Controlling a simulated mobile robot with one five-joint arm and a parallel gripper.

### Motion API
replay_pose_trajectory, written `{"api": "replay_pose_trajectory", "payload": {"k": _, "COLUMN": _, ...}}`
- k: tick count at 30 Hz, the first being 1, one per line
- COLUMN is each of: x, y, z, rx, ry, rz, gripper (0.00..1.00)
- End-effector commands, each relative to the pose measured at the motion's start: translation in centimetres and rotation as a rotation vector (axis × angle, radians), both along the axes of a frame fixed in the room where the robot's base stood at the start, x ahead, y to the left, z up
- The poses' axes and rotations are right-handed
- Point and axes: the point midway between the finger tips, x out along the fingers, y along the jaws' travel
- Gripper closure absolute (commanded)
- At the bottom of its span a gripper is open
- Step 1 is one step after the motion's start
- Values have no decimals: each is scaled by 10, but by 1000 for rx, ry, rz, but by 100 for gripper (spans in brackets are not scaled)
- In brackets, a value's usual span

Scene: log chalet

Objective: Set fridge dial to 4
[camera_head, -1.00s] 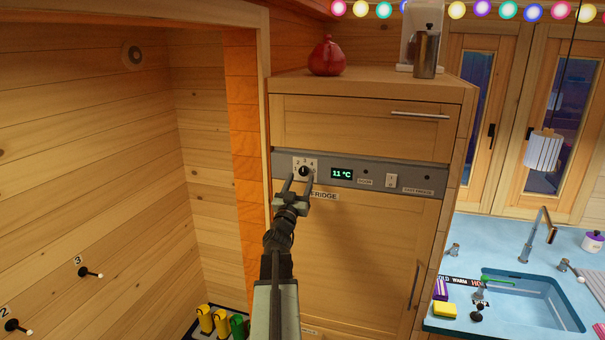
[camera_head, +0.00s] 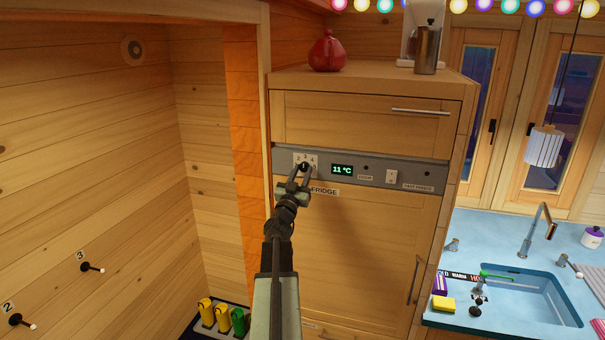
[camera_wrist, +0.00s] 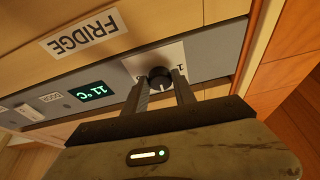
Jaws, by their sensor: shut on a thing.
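The fridge dial (camera_head: 304,167) is a small black round knob on a white numbered plate (camera_head: 313,159) in the grey panel. It also shows in the wrist view (camera_wrist: 159,77), where a white mark is on the knob and most numbers are hidden. My gripper (camera_head: 302,172) is at the dial, its two fingers on either side of the knob and shut on it. The wrist view shows the fingers (camera_wrist: 160,84) at the knob's sides. The display (camera_head: 342,170) right of the dial reads 11 °C. The dial's setting cannot be read clearly.
The grey panel also bears a small switch (camera_head: 391,176) and a fast freeze label (camera_head: 416,186). The fridge label (camera_head: 324,191) is below the dial. A red vase (camera_head: 327,54) and a metal canister (camera_head: 427,48) stand on top. A wooden wall is at left.

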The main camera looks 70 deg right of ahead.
Motion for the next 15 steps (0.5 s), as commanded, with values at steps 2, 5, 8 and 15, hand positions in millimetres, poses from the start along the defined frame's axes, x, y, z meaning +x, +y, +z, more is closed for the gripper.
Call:
{"api": "replay_pose_trajectory", "payload": {"k": 2, "x": 2, "y": 0, "z": 0, "rx": 5, "ry": -46, "rz": 3, "gripper": 100}}
{"api": "replay_pose_trajectory", "payload": {"k": 5, "x": 2, "y": 0, "z": 0, "rx": 10, "ry": -121, "rz": 3, "gripper": 100}}
{"api": "replay_pose_trajectory", "payload": {"k": 8, "x": 4, "y": 0, "z": 1, "rx": 14, "ry": -204, "rz": 3, "gripper": 100}}
{"api": "replay_pose_trajectory", "payload": {"k": 15, "x": 5, "y": 0, "z": 2, "rx": 27, "ry": -408, "rz": 2, "gripper": 100}}
